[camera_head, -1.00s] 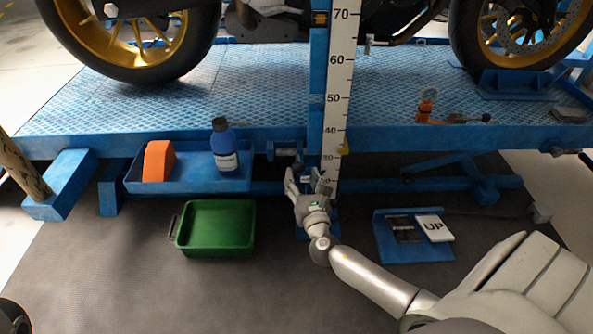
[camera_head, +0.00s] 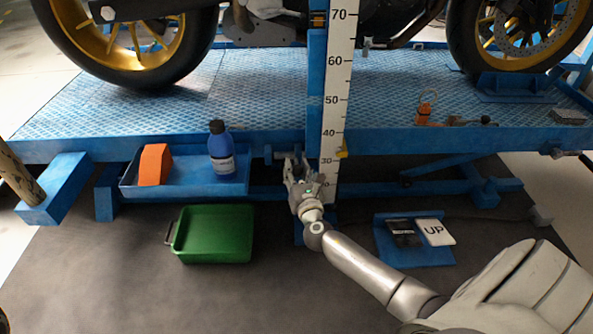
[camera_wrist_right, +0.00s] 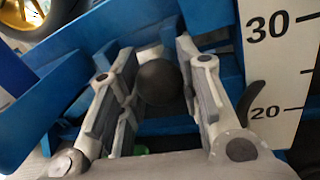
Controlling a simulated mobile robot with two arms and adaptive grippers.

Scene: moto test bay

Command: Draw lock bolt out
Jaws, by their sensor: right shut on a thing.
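The lock bolt shows in the right wrist view as a dark round knob (camera_wrist_right: 160,83) between the two finger pads. My right gripper (camera_wrist_right: 155,90) is shut on this knob. In the head view my right gripper (camera_head: 297,170) is at the foot of the blue upright, just below the platform edge and left of the height scale. There the gripper hides most of the bolt, and I cannot tell how far out it stands. My left gripper is not in view.
The blue lift platform (camera_head: 240,105) carries a motorcycle. A height scale (camera_head: 338,80) is beside the gripper. A blue tray (camera_head: 200,186) holds an orange block (camera_head: 154,165) and a blue bottle (camera_head: 221,147). A green bin (camera_head: 213,234) and an UP pedal (camera_head: 435,232) are on the floor.

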